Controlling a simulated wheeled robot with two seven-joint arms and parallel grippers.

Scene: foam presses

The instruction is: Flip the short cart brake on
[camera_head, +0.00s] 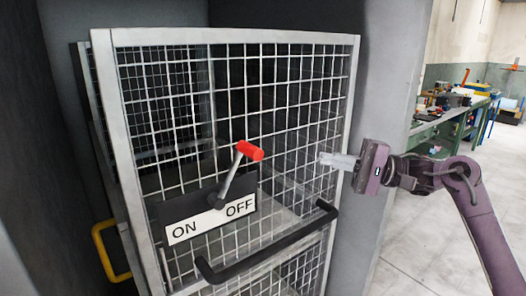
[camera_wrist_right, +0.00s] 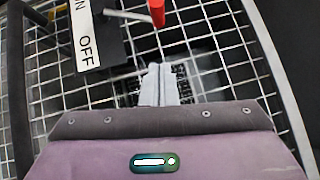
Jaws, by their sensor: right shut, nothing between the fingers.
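The cart (camera_head: 226,38) is a grey-framed cage of wire mesh. Its brake lever (camera_head: 232,174) has a grey shaft and a red handle (camera_head: 250,151). The lever tilts up and to the right from its pivot, on the OFF side of the ON/OFF label plate (camera_head: 211,216). My right gripper (camera_head: 323,159) is shut and empty, in front of the mesh to the right of the red handle, apart from it. In the right wrist view the closed fingers (camera_wrist_right: 158,72) point at the mesh, with the red handle (camera_wrist_right: 157,12) above them. My left gripper is not in view.
A black push bar (camera_head: 268,248) crosses the cart front below the label. A yellow handle (camera_head: 104,250) is at the lower left. Dark walls stand close around the cart. A green workbench (camera_head: 440,125) with clutter stands at the back right, with open floor before it.

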